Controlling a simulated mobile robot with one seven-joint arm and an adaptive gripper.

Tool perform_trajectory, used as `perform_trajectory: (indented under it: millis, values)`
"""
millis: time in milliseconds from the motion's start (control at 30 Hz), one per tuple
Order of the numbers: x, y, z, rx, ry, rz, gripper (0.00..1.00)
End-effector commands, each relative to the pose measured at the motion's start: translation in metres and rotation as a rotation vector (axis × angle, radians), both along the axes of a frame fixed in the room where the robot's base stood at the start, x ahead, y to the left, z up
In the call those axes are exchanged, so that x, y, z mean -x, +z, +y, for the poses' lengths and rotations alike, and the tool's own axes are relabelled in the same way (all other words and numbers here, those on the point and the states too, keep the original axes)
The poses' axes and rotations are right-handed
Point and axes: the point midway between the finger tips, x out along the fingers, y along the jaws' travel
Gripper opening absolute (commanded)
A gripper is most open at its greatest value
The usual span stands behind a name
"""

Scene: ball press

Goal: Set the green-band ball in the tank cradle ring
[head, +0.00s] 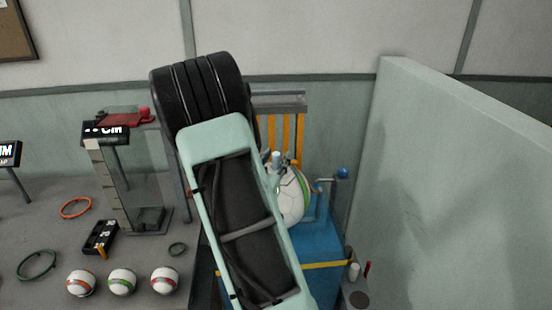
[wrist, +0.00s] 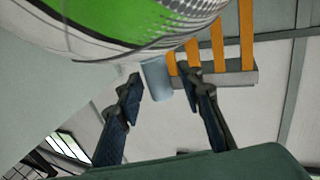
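In the head view, a small white ball with a green band (head: 122,282) rests at the table's front between two other balls. A clear upright tank (head: 150,185) with a stepped scale stands behind. I cannot tell which ring is the tank cradle ring. My gripper (wrist: 160,82) is open in the wrist view. A pale blue-grey cylinder (wrist: 157,80) shows between its fingers, with gaps on both sides. A large white-and-green ball (wrist: 130,20) fills the top of that view. My arm hides part of the table.
Balls with an orange-red band (head: 80,283) and a red band (head: 165,281) flank the green-band ball. An orange ring (head: 76,208), a larger green ring (head: 37,265) and a black device (head: 100,237) lie nearby. A blue stand (head: 325,255) and pale partition (head: 455,190) are right.

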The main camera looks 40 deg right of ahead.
Motion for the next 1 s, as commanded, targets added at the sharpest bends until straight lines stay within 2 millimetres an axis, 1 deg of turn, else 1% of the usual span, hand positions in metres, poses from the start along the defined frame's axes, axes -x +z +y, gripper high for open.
perform_trajectory:
  millis: [133, 167, 267, 500, 600, 700, 833, 1000]
  values:
    - [0.0, 0.005, 0.0, 0.0, 0.0, 0.0, 0.34]
    - [0.001, 0.004, 0.003, -0.001, 0.001, 0.001, 0.34]
    - [0.012, 0.002, 0.019, -0.001, 0.004, 0.0, 0.34]
    - [0.043, 0.002, 0.063, -0.001, 0.005, 0.0, 0.34]
    - [0.055, 0.002, 0.078, 0.0, 0.004, 0.001, 0.34]
    - [0.063, 0.003, 0.088, -0.002, 0.003, 0.001, 0.34]
    - [0.069, 0.003, 0.096, -0.001, 0.001, -0.001, 0.34]
    - [0.071, 0.003, 0.097, 0.0, 0.0, 0.0, 0.34]
